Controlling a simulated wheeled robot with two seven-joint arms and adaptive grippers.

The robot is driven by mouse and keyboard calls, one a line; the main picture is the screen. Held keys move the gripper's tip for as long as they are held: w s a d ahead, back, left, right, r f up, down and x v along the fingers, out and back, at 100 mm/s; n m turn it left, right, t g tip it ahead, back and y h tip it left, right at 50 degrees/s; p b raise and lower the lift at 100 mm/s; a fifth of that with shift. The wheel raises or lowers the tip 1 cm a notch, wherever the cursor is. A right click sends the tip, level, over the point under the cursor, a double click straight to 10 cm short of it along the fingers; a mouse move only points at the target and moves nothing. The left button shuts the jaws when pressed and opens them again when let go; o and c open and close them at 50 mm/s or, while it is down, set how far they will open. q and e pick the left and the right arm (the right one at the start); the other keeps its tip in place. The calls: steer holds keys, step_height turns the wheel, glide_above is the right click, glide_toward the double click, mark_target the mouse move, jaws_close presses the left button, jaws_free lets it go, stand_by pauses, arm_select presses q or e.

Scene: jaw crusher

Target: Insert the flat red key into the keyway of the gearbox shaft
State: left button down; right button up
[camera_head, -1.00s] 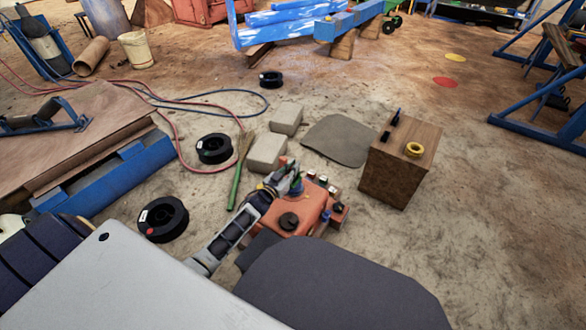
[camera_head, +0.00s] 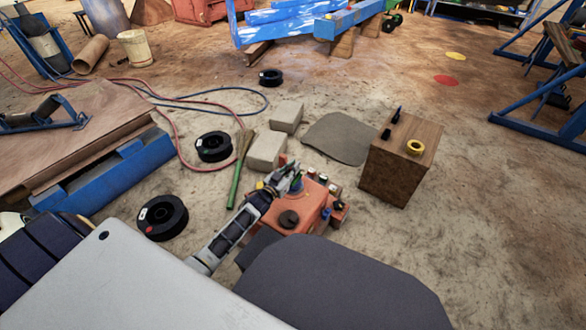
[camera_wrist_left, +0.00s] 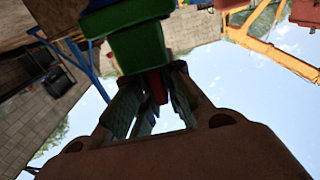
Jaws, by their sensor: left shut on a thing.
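My left gripper (camera_head: 287,181) is at the orange-red gearbox (camera_head: 304,207), beside a small blue and green upright part (camera_head: 297,185) on its far side. In the left wrist view the fingers (camera_wrist_left: 152,105) are shut on the red key (camera_wrist_left: 157,86), of which only a short red piece shows between them. A green block-like part (camera_wrist_left: 138,45) lies just beyond the key, and the two look close or touching. I cannot tell whether the key is inside the keyway, as the fingers and the green part hide it. My right gripper is not in view.
A wooden block (camera_head: 398,177) with a yellow ring (camera_head: 415,147) on it stands right of the gearbox. Pale blocks (camera_head: 267,152), a green-handled brush (camera_head: 237,180) and black spools (camera_head: 163,218) lie to the left.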

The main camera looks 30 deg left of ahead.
arm_select(q)
steer(key=c, duration=1.5)
jaws_free()
steer(key=shift+o, duration=0.2)
steer(key=shift+s+f, duration=0.1)
steer(key=s+a, duration=0.1)
steer(key=s, duration=1)
steer(key=shift+s+a, duration=0.35)
